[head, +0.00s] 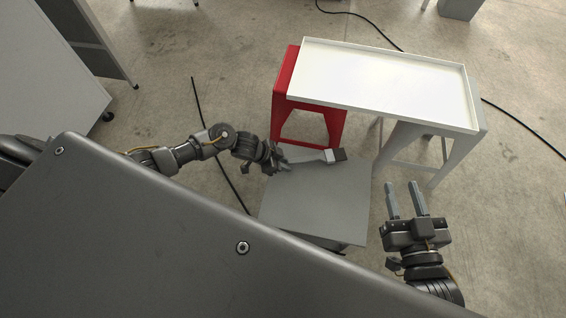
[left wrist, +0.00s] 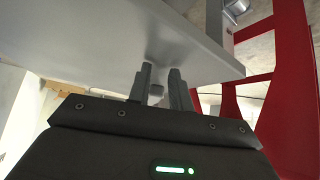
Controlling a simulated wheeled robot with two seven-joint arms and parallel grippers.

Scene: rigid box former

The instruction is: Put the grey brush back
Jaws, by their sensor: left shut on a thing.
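The grey brush (head: 312,158) has a grey handle, a pale band and a dark bristle end pointing right in the head view. My left gripper (head: 281,164) is shut on the handle's left end, with the brush over the far part of a grey tabletop (head: 315,205). I cannot tell whether the brush touches that top. In the left wrist view the fingers (left wrist: 162,88) reach toward a pale surface, with a small grey piece between them; the rest of the brush is not clear there. My right gripper (head: 401,186) is open and empty, right of the grey tabletop.
A white tray (head: 467,95) with a low rim lies behind, spanning a red stool (head: 282,108) and a grey stool (head: 432,137). The tray looks empty. Black cables lie on the floor. The near part of the grey tabletop is clear.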

